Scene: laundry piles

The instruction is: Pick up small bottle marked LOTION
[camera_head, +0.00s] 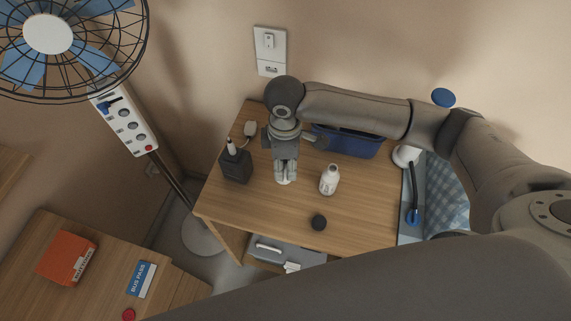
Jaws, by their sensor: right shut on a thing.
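My right gripper (285,178) points down at the wooden desk, left of its middle, and is shut on a small white thing (283,181). The fingers hide most of that thing, so I cannot tell if it is the small bottle marked LOTION. A small white bottle (329,182) stands upright on the desk just right of the gripper, apart from it. Its label is too small to read. My left gripper is not in view.
On the desk (270,217) are a dark pen holder (236,165), a blue bin (352,143) behind my arm, a black round object (319,222) and a lamp (407,156). A fan (48,35) stands left. Another table holds an orange box (66,258).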

